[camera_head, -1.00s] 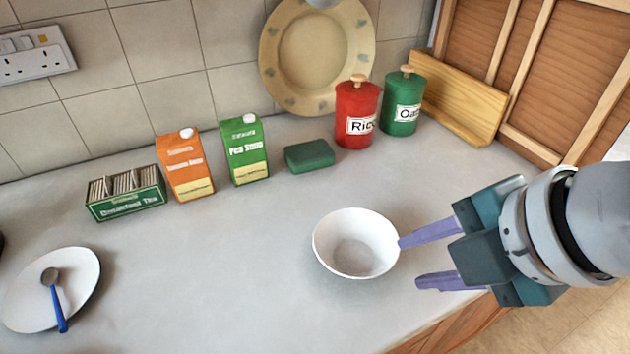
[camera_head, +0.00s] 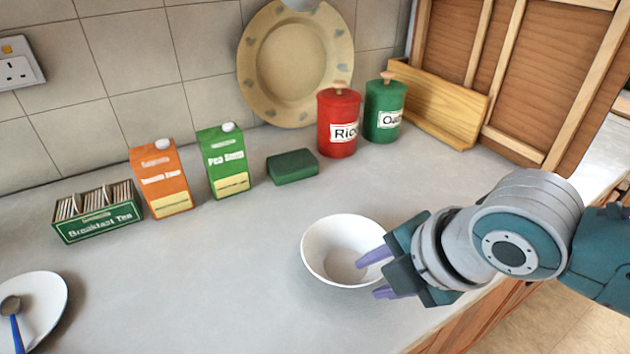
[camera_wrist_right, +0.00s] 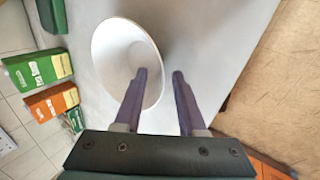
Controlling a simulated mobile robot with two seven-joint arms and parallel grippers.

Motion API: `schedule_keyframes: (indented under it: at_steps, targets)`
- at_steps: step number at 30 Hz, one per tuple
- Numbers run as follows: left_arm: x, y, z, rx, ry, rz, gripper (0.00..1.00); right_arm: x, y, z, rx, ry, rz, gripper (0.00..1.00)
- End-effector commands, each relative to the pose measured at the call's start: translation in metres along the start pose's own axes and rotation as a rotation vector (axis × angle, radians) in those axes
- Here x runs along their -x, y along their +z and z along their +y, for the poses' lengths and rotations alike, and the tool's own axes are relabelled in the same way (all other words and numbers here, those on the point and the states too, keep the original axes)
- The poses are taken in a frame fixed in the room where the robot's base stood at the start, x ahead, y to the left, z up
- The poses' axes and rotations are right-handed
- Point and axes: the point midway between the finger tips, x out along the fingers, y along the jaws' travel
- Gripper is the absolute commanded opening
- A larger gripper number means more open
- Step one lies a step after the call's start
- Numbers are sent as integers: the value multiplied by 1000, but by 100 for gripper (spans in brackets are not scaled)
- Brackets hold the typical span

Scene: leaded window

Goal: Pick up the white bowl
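The white bowl (camera_head: 328,243) stands upright and empty on the grey counter, near its front edge, in the head view. My right gripper (camera_head: 368,278) is at the bowl's right side with its purple fingers apart. One finger reaches over the inside of the bowl and the other is outside it. In the right wrist view the bowl (camera_wrist_right: 112,50) is at upper left, and its rim runs between the open fingertips of the gripper (camera_wrist_right: 160,73). I cannot tell whether either finger touches the bowl. My left gripper is not in view.
A green box (camera_head: 292,167), red canister (camera_head: 338,123) and green canister (camera_head: 384,110) stand behind the bowl. Cartons (camera_head: 223,162) and a tea box (camera_head: 97,215) are further left. A plate (camera_head: 42,295) with a spoon lies at far left. The counter left of the bowl is clear.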

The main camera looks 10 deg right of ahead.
Motion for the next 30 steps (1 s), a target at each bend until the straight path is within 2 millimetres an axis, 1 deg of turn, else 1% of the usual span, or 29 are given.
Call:
schedule_keyframes:
  at_steps: [1, 3, 10, 20, 21, 30]
  targets:
    - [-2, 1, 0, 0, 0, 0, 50, -5, 0, 0, 0, 0, 0, 40]
    - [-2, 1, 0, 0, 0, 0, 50, -7, 0, -1, 0, -1, 0, 40]
    - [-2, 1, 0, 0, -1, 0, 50, -7, 0, 0, 1, 0, 0, 39]
    - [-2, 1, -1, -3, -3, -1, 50, -7, 0, 0, 1, -1, 0, 2]
    - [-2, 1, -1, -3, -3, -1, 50, -7, 0, 0, 1, -1, 0, 0]
    - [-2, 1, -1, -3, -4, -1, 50, -7, 0, 0, 1, -1, 0, 0]
